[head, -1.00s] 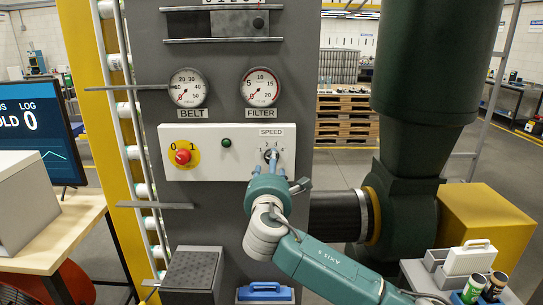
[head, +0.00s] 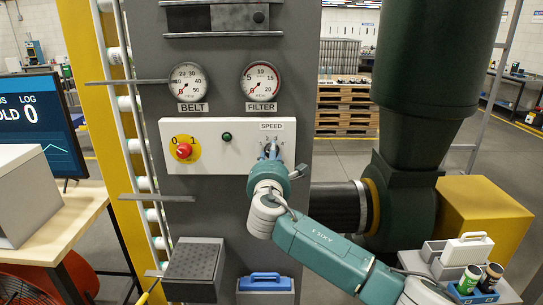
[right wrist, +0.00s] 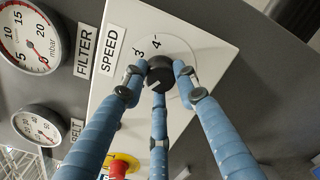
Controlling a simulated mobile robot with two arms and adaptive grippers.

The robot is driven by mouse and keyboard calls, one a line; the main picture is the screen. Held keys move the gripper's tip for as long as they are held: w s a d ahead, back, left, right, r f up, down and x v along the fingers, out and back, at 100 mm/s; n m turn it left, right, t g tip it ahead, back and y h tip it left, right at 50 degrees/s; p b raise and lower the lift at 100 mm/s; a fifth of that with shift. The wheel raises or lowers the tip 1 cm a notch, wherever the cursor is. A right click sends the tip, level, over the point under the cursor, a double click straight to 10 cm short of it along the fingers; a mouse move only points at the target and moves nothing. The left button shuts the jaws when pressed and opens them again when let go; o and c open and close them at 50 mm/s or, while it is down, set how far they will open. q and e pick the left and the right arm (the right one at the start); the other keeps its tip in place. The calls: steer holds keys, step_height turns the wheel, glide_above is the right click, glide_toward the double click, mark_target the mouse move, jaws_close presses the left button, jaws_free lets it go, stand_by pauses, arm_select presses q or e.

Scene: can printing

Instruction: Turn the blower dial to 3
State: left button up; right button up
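The blower dial is a round black knob (right wrist: 160,74) on a white plate, with a pale mark on its lower-left edge in the right wrist view. The numbers 3 and 4 show just above it; other numbers are hidden. The SPEED label (head: 271,126) is above the dial in the head view. My right gripper (right wrist: 159,76) has three blue fingers around the dial, tips close to its sides. Whether they press on it I cannot tell. In the head view, the gripper (head: 270,153) reaches the panel from below and covers much of the dial. My left gripper is out of view.
The white panel (head: 205,163) also holds a red knob (head: 183,151) on yellow and a green button (head: 227,137). BELT (head: 189,82) and FILTER (head: 260,81) gauges sit above. A blue-handled case (head: 265,283) is below; a thick black duct (head: 335,207) is right.

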steer(key=shift+d+f+m+y+b, duration=0.1)
steer(key=shift+m+y+b, duration=0.2)
steer(key=shift+m+b, duration=6.45)
steer(key=shift+m+p, duration=0.85)
steer(key=shift+m, duration=0.2)
steer(key=o, duration=1.1)
steer(key=shift+o, duration=0.2)
